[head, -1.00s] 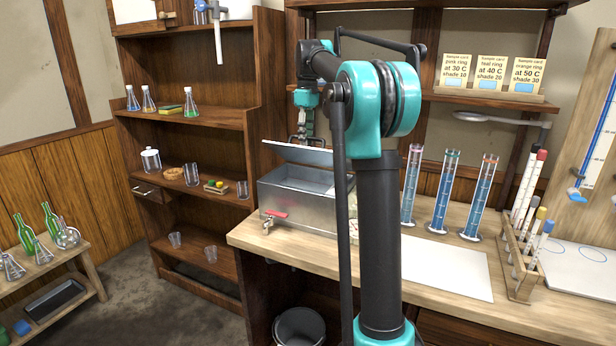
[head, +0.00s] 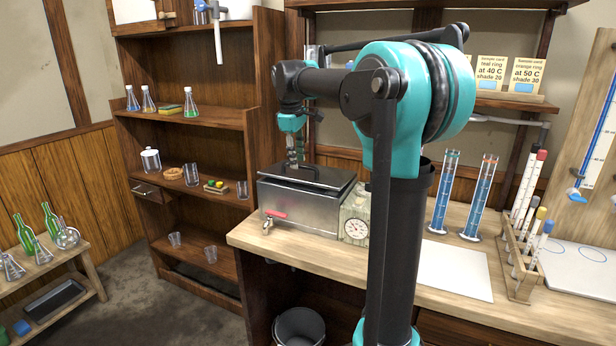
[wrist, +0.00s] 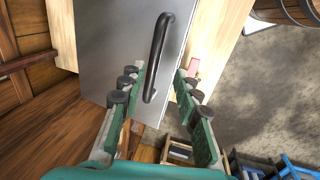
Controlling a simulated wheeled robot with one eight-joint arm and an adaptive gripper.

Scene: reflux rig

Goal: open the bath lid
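The metal bath (head: 300,205) stands on the left end of the bench. Its grey lid (head: 325,183) lies over the top, roughly flat; I cannot tell whether it is fully seated. The lid fills the upper middle of the wrist view (wrist: 105,45), with its black bar handle (wrist: 160,50) running lengthwise. My gripper (head: 294,160) is just above the lid, by the handle. In the wrist view my gripper (wrist: 160,85) has its two green fingers spread, with the near end of the handle between or just beyond the tips. It holds nothing.
The bath's red-handled tap (head: 272,216) is at its front left. A dial gauge (head: 356,229) stands right of the bath. Tall cylinders (head: 443,195) and a tube rack (head: 520,255) are farther right. A shelf unit (head: 190,120) stands left.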

